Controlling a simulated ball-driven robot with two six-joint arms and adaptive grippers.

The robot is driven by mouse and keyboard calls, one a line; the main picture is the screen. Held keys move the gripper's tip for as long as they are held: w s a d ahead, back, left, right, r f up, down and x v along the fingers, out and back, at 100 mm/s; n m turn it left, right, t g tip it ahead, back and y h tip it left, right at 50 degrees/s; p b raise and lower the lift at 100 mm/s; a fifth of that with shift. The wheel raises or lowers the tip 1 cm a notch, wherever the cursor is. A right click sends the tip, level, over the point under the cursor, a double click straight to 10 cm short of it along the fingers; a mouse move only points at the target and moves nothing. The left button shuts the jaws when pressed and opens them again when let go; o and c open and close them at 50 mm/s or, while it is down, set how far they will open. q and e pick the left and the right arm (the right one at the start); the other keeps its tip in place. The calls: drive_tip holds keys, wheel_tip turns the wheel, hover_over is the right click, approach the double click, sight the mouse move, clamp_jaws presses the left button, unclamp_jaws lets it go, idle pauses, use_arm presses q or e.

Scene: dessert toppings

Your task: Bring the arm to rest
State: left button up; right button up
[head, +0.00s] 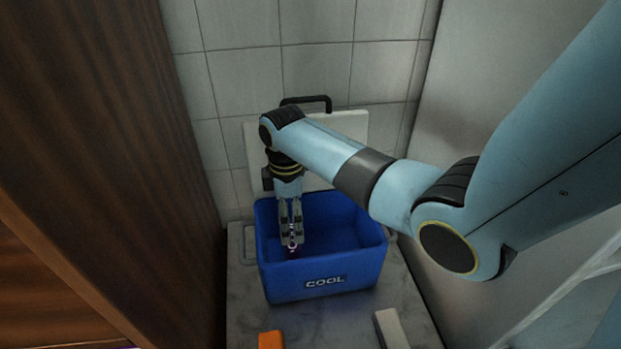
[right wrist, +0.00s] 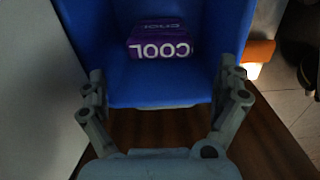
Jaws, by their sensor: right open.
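My right gripper (head: 291,238) reaches down into a blue box (head: 322,279) marked COOL in the head view. In the right wrist view the gripper (right wrist: 165,105) has its fingers spread wide with nothing between them. A purple packet (right wrist: 162,42) with COOL lettering lies inside the blue box (right wrist: 140,88), beyond the fingertips and apart from them. In the head view the packet is mostly hidden behind the gripper. My left gripper is in neither view.
The box stands on a pale marble counter (head: 247,318) with a white lid (head: 348,123) behind it against the tiles. An orange item (head: 271,340) and a white item (head: 391,328) lie in front. A dark wood panel (head: 130,140) stands close on the left, a pale wall (head: 480,90) on the right.

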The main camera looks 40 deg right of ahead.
wheel_tip(320, 180, up, 5)
